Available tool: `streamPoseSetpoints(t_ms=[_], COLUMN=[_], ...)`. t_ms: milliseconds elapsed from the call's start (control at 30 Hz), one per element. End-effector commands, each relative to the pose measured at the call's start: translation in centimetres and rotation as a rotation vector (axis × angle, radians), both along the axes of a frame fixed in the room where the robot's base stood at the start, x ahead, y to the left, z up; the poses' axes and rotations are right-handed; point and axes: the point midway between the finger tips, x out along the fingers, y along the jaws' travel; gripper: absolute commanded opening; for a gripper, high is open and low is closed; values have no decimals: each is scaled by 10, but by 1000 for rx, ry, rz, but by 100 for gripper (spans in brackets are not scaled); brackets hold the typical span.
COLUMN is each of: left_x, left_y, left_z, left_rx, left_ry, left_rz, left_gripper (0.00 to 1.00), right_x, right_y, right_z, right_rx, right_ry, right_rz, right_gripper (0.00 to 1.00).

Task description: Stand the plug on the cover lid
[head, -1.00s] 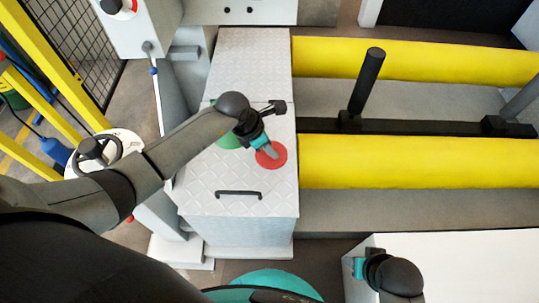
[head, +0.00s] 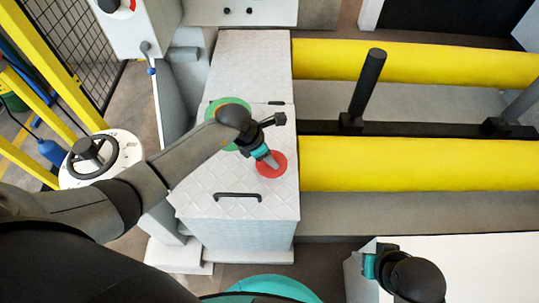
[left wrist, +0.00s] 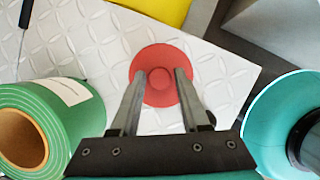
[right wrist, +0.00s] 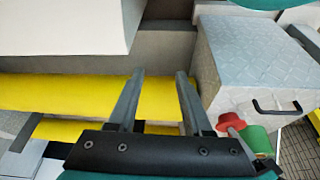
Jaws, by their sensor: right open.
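The plug, a red disc with a round knob, appears to rest disc-down on the pale ridged cover lid (head: 200,195), behind its black handle. In the head view the plug (head: 271,165) lies just under my left gripper (head: 268,158). In the left wrist view the plug's knob (left wrist: 160,80) faces me, between the open fingers (left wrist: 160,73); no grip on it is visible. In the right wrist view the plug (right wrist: 229,121) shows small beside the lid's handle (right wrist: 277,106). My right gripper (right wrist: 160,73) is open and empty, over the right side.
Yellow rollers (head: 410,165) and a dark post (head: 366,85) lie to the right. A white surface (head: 480,265) is at front right.

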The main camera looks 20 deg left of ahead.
Motion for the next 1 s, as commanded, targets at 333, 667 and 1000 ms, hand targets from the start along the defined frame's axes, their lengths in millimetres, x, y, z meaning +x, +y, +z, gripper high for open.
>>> streamPoseSetpoints(t_ms=[333,667,1000], left_x=[0,-3,-13], left_y=[0,4,14], left_z=[0,16,52], left_rx=[0,1,2], left_ry=[0,-1,-2], left_rz=[0,0,-1], left_gripper=[63,63,63], right_x=[0,-5,-19], right_y=[0,-1,-3], right_z=[-1,-18,-56], right_rx=[0,-5,-13], right_ry=[1,32,89], right_rz=[0,3,4], right_gripper=[50,50,50])
